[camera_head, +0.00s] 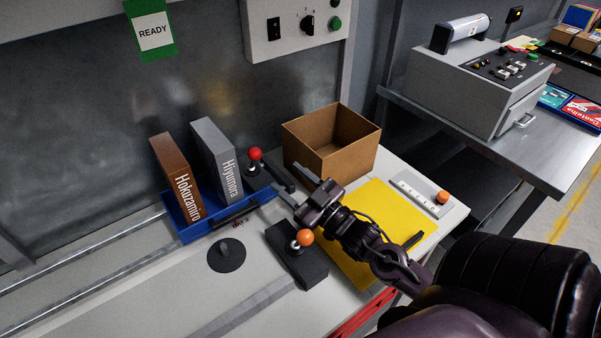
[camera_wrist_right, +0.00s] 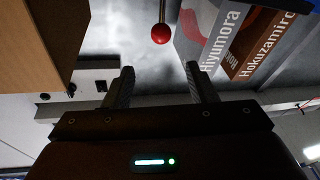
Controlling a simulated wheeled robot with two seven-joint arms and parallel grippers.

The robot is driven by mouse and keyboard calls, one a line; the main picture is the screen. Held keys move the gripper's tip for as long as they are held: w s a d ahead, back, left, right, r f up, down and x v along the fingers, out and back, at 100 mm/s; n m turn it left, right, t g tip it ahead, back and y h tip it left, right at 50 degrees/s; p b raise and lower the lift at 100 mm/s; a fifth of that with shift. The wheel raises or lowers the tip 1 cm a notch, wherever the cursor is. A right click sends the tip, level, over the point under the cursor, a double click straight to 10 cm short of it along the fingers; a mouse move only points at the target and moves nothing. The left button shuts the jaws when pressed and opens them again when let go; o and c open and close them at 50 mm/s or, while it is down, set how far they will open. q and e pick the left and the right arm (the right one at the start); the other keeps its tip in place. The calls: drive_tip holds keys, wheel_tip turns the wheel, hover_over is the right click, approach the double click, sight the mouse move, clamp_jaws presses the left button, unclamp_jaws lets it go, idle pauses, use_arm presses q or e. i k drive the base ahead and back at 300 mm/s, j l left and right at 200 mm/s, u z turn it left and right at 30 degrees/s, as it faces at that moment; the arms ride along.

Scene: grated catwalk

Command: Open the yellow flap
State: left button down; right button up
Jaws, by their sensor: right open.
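A flat yellow panel (camera_head: 385,212), which looks like the yellow flap, lies on the bench top under my right forearm. My wrist and arm hide part of it; it looks flat, but I cannot tell if it is fully shut. A dark bar, perhaps its handle, shows near its right side. My right gripper (camera_head: 293,185) is open and empty, beyond the panel's left side, its fingers pointing left toward the red-knobbed lever (camera_head: 255,154). In the right wrist view the open fingers (camera_wrist_right: 160,85) have the red knob (camera_wrist_right: 161,34) ahead, apart from them. My left gripper is not in view.
An open cardboard box (camera_head: 335,155) stands just behind my right gripper. A blue tray (camera_head: 215,233) holds two upright books. An orange-knobbed lever (camera_head: 304,238) stands in front of the gripper. A white strip with an orange button (camera_head: 442,197) lies right of the panel.

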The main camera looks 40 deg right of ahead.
sight(404, 225)
drive_tip(key=k, duration=1)
